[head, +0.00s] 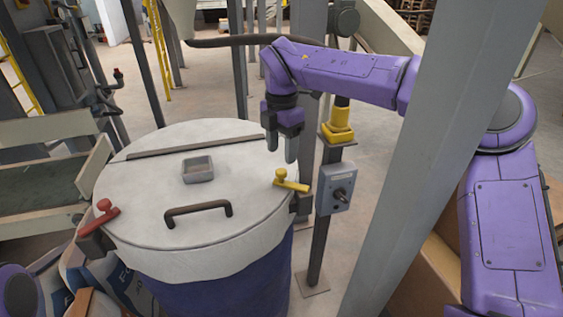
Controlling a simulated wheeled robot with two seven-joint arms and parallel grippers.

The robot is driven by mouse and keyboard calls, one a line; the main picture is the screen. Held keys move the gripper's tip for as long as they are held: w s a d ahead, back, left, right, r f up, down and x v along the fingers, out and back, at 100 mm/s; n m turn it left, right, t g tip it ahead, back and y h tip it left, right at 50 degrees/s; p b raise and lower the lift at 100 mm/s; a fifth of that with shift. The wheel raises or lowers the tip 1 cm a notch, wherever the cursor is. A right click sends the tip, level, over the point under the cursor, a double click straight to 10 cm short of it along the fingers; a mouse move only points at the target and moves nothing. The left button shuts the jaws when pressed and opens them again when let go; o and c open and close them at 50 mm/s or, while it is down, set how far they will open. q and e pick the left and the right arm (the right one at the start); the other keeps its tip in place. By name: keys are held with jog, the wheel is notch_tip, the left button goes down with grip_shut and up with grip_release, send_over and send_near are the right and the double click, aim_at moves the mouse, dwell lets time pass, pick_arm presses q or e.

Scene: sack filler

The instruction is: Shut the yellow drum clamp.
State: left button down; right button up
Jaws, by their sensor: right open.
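A drum (220,260) with a pale round lid stands left of centre. The yellow clamp (291,183) sits at the lid's right edge, its short handle lying over the rim with a knob on top. I cannot tell how firmly it grips the lid. My right gripper (282,152) points down just above and behind the yellow clamp, with open jaws and nothing visible between them. It appears apart from the clamp. A purple part of my left arm shows at the bottom left corner, but its gripper is out of view.
A red clamp (100,214) sits at the lid's left edge. The lid carries a dark handle (198,211). A grey control box (334,188) on a post, with a yellow piece above, stands right of the drum. A thick grey column (440,150) crosses before my right arm.

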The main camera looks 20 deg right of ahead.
aim_at(281, 171)
notch_tip(281, 171, up, 5)
jog(key=shift+a+r, duration=0.1)
jog(key=shift+r, duration=0.1)
jog(key=shift+f, duration=0.1)
notch_tip(281, 171, down, 10)
jog(key=shift+s+f, duration=0.1)
jog(key=shift+f, duration=0.1)
jog(key=shift+r+p, duration=0.15)
jog(key=shift+p, duration=0.4)
jog(key=shift+s+n, duration=0.1)
jog(key=shift+n, duration=0.2)
